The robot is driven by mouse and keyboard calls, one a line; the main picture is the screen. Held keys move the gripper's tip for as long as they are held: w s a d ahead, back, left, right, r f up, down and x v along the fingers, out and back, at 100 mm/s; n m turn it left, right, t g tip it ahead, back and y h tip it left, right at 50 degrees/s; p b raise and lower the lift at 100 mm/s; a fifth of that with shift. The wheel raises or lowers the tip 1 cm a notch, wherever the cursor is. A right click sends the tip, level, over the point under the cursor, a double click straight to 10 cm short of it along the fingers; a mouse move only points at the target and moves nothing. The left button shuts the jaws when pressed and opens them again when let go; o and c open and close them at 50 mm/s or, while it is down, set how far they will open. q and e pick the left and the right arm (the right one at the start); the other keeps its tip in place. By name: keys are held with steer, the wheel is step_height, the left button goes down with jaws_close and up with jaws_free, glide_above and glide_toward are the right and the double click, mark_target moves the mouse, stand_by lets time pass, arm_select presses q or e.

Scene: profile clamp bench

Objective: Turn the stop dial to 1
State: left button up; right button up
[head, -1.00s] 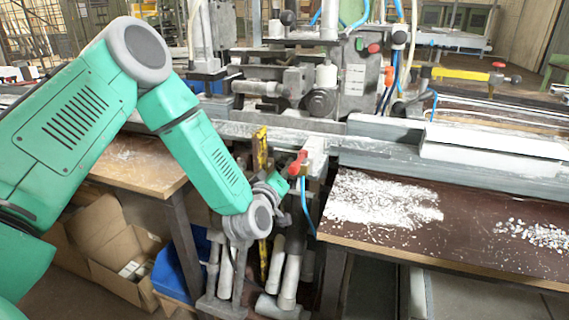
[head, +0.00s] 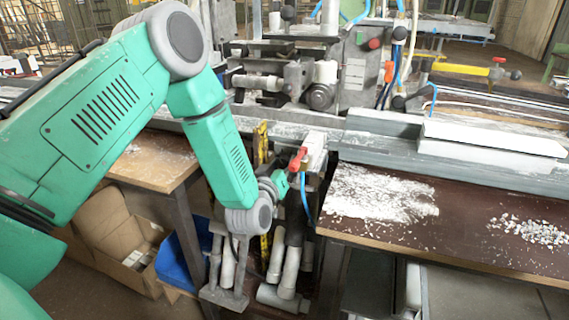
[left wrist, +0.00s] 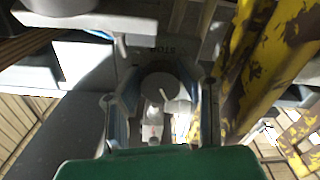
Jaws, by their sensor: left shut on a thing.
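In the left wrist view a round grey dial (left wrist: 161,84) sits below upside-down lettering that seems to read STOP. A thin pale line shows on its face; I cannot read numbers, so its setting is unclear. My left gripper (left wrist: 158,100) has one finger on each side of the dial and is shut on it. In the head view my left gripper (head: 281,184) is at the front of the bench, just below a red handle (head: 298,158). The dial is too small or hidden to make out there. My right gripper is not in view.
Yellow worn bars (left wrist: 262,65) stand close beside the gripper in the wrist view. A blue hose (head: 304,195) hangs just right of it in the head view. Grey pipes (head: 290,272) stand below. A brown tabletop (head: 455,212) with white shavings lies right, a blue bin (head: 180,262) lower left.

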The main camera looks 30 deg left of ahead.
arm_select(q)
steer(key=shift+s+f, duration=0.2)
steer(key=shift+f, duration=0.15)
steer(key=o, duration=1.2)
steer(key=shift+c, duration=0.2)
steer(key=shift+w+r, duration=0.1)
steer(key=shift+r, duration=0.05)
steer(key=v, duration=1.2)
steer(key=shift+a, duration=0.1)
